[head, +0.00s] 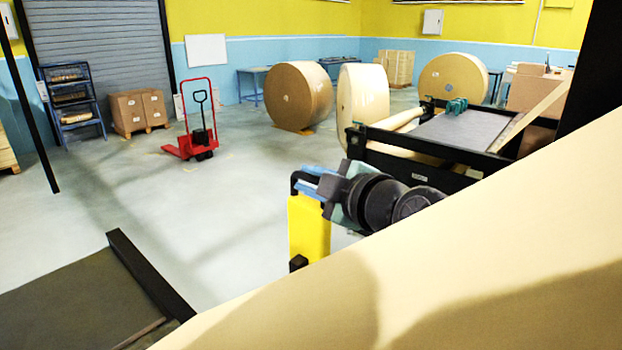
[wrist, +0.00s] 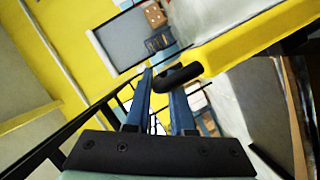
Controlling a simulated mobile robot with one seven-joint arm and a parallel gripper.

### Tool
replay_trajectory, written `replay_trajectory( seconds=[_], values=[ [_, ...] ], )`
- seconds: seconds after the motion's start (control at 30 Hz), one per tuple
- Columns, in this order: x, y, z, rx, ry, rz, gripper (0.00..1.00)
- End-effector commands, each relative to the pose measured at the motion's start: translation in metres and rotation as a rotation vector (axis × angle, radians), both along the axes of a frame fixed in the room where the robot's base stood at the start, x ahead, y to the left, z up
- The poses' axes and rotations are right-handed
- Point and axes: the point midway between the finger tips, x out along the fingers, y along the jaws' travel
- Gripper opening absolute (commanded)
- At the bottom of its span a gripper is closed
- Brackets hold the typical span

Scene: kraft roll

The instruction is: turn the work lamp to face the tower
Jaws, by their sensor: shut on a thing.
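The work lamp (head: 310,229) is a yellow block with a black handle, in the middle of the head view. In the wrist view its yellow body (wrist: 245,38) and rounded black handle (wrist: 178,79) show at upper right. My gripper (head: 312,184) reaches the top of the lamp from the right, its blue fingers at the handle. In the wrist view the fingers (wrist: 160,82) are shut on the handle, which partly covers one fingertip. The lamp's lit face is not clearly seen in either view. I cannot single out the tower.
A large beige sheet (head: 480,270) fills the lower right, close to my arm. A black-framed machine (head: 450,150) stands behind the arm. Paper rolls (head: 298,95) and a red pallet truck (head: 192,145) stand farther back. The floor at left centre is clear.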

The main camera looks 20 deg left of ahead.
Motion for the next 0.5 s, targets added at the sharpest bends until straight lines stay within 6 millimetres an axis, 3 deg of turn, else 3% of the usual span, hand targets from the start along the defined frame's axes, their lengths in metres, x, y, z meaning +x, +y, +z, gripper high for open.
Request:
replay_trajectory(
  seconds=[0.5],
  values=[
    [-0.0024, -0.0056, 0.0034, 0.005, -0.015, -0.159, 0.00]
  ],
)
